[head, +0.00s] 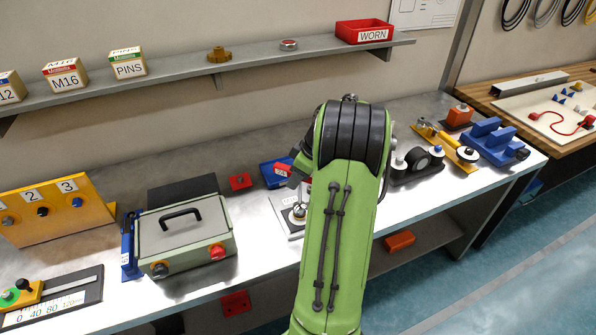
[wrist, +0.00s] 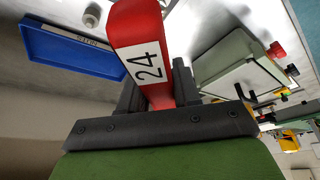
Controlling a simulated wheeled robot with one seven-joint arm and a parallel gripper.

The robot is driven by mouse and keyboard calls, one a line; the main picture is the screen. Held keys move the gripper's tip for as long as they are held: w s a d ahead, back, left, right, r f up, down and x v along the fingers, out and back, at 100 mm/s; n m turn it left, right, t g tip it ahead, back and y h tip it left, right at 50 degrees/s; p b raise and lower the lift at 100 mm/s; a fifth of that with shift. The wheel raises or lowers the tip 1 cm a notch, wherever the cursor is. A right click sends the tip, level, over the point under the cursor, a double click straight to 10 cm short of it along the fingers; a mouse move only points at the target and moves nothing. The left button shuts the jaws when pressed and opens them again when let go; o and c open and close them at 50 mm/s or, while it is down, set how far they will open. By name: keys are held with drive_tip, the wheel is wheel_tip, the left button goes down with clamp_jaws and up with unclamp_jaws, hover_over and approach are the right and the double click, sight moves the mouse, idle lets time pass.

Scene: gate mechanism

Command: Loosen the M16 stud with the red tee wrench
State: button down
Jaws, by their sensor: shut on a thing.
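My gripper (wrist: 158,92) is shut on the red tee wrench (wrist: 140,35), whose red part marked 24 rises between the dark fingers in the wrist view. In the head view a red end of the wrench (head: 283,168) shows left of my green arm, which hides most of the gripper. Below it on the bench is a light plate (head: 286,225) with a round metal fitting (head: 299,211), perhaps the M16 stud. My arm partly covers this plate. I cannot tell whether the wrench touches the stud.
A blue tray (head: 268,178) lies behind the plate. A grey-green box (head: 185,240) with a black handle stands to the left. Rollers and a blue fixture (head: 492,142) stand to the right. A shelf (head: 250,65) with labelled boxes and a red WORN bin (head: 364,31) runs above.

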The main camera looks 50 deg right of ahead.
drive_tip(key=shift+r+p, duration=2.7)
drive_tip(key=shift+r, duration=0.6)
drive_tip(key=shift+f, duration=0.2)
